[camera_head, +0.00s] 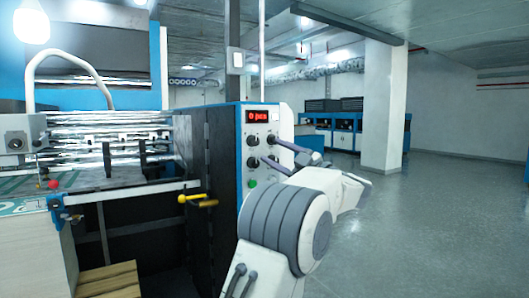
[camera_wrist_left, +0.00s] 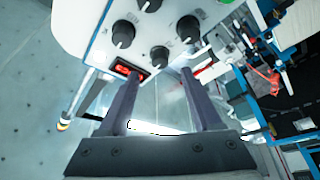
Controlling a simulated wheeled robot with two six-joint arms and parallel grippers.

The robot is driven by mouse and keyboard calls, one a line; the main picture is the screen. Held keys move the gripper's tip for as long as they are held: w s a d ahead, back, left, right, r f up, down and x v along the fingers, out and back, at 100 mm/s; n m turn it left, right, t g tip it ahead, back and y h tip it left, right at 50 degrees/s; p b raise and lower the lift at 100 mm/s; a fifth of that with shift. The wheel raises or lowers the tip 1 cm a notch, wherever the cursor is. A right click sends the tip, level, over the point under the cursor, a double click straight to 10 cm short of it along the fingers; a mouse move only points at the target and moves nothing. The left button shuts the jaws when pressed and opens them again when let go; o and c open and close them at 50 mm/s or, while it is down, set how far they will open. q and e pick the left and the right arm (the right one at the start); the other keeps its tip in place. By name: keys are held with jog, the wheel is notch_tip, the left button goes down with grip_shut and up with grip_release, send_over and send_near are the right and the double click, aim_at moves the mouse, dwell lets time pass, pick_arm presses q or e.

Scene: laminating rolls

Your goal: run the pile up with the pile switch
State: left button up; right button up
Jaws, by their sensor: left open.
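The control panel (camera_head: 262,118) of the machine has a lit red display (camera_head: 258,116), several black knobs (camera_head: 253,140) and a green button (camera_head: 252,183). I cannot read which knob is the pile switch. My left gripper (camera_head: 270,151) is open, its two fingers pointing at the panel and covering part of its right side. In the left wrist view the open fingers (camera_wrist_left: 158,72) are apart with nothing between them, below a black knob (camera_wrist_left: 160,56). Contact cannot be told. The pile (camera_head: 35,240) stands at the lower left under the machine's feed table. My right gripper is not in view.
A yellow-tipped lever (camera_head: 190,198) sticks out from the machine's dark side, left of the panel. A wooden pallet (camera_head: 108,280) lies at the lower left. A white pillar (camera_head: 381,105) and blue cabinets (camera_head: 345,132) stand behind. The floor (camera_head: 440,220) at the right is clear.

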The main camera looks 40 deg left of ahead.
pick_arm(q)
jog(key=v, duration=0.4)
jog(key=shift+d+b, duration=0.1)
jog(key=shift+b, duration=0.2)
